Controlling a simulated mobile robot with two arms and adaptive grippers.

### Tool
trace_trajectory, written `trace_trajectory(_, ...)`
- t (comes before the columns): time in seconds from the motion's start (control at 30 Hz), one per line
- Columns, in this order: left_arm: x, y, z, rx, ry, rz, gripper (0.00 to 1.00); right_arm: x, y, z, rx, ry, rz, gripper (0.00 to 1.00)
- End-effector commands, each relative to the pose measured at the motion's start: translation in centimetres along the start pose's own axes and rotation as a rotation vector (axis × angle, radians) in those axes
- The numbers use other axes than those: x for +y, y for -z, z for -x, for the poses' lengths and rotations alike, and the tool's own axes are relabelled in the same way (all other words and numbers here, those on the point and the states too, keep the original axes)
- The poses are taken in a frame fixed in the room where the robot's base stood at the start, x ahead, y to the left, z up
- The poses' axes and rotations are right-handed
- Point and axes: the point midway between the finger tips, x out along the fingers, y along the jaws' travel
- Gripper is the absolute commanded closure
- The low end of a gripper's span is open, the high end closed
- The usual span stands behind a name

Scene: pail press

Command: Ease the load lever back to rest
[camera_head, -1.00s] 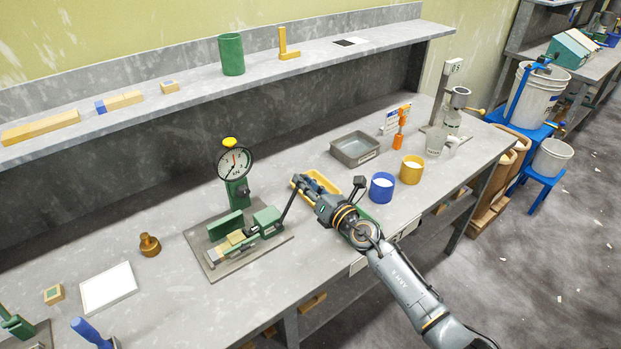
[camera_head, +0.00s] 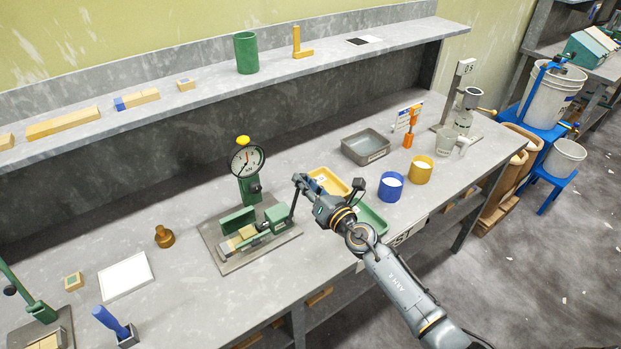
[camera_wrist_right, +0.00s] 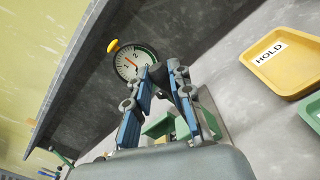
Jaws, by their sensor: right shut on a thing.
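The green press (camera_head: 243,236) stands on a grey base plate on the bench, with a pale block in its bed. Its load lever (camera_head: 293,208) rises from the right end of the press, nearly upright with a slight lean to the right. My right gripper (camera_head: 299,184) is shut on the lever's upper end, which its fingers mostly hide. In the right wrist view the fingers (camera_wrist_right: 162,85) close around a dark part below the dial gauge. The round gauge (camera_head: 247,161) with a yellow cap stands behind the press; its needle points roughly upward. My left gripper is out of view.
A yellow tray (camera_head: 328,181) and a green tray (camera_head: 371,219) lie close beside my right arm. Blue (camera_head: 391,187) and yellow (camera_head: 420,171) cups stand further right. A brass weight (camera_head: 164,237) and a white sheet (camera_head: 126,276) lie left of the press.

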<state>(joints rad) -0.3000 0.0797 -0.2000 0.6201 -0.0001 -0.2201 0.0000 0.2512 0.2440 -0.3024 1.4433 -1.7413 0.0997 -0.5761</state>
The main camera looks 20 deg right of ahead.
Motion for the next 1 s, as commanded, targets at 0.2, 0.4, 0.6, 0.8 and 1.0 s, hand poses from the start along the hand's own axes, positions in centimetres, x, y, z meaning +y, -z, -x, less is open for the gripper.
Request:
trace_trajectory(0.2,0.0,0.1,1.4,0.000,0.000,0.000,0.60,1.8,0.3,0.0,0.004,-0.002,-0.004,0.97)
trace_trajectory(0.4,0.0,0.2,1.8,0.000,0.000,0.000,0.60,2.5,0.7,0.0,0.003,-0.002,-0.003,0.97)
trace_trajectory(0.6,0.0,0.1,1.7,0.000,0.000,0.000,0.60,2.5,0.7,0.0,0.002,-0.002,-0.002,0.97)
trace_trajectory(0.8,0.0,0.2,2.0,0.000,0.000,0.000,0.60,2.9,0.8,0.0,0.002,-0.002,-0.003,0.97)
trace_trajectory(1.0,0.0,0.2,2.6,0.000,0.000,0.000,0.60,4.0,1.3,0.0,0.003,-0.002,-0.003,0.97)
